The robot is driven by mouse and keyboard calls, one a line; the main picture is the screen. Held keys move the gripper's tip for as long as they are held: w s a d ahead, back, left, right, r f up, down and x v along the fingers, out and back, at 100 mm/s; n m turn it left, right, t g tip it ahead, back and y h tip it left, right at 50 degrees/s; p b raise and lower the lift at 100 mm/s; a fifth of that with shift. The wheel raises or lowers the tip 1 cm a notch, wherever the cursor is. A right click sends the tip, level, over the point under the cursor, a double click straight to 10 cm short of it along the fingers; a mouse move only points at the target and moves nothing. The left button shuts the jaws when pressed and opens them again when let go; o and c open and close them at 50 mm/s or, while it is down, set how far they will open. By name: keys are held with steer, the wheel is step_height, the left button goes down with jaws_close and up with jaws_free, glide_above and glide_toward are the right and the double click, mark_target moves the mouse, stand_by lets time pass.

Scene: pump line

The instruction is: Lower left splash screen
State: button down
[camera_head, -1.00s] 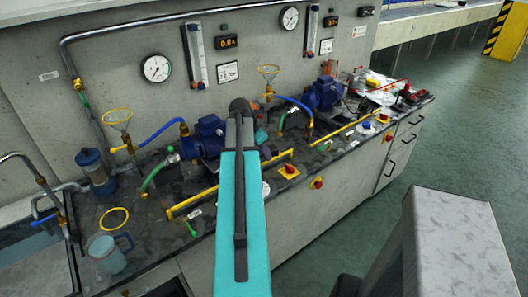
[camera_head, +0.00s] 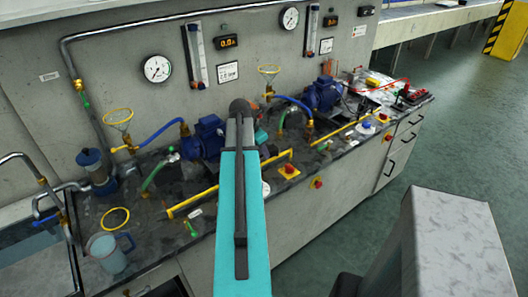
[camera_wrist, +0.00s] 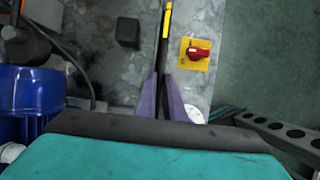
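The left splash screen shows in the head view as a long yellow bar (camera_head: 193,204), low along the front of the worktop, with short upturned ends. My arm crosses in front of its right part. In the wrist view, the bar (camera_wrist: 166,22) is yellow at the top and continues as a narrow dark strip between the two purple fingers. My gripper (camera_wrist: 160,80) appears closed on this strip, with little gap at the tips. In the head view, the fingers are hidden behind my arm.
A blue pump (camera_head: 208,137) stands behind the bar. A red knob on a yellow plate (camera_wrist: 197,50) lies just right of it. A second yellow bar (camera_head: 340,132) is farther right. A jug (camera_head: 106,252) stands at the left. Open floor (camera_head: 380,225) lies in front.

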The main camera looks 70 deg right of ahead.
mark_target(264, 163)
steer(key=shift+f, duration=0.15)
steer(key=shift+f+b, duration=0.5)
steer(key=shift+f, duration=1.5)
steer(key=c, duration=1.7)
jaws_free()
steer(key=shift+r, duration=0.1)
steer(key=shift+p+v, duration=2.75)
steer(key=shift+v, duration=0.65)
steer(key=shift+s, duration=0.1)
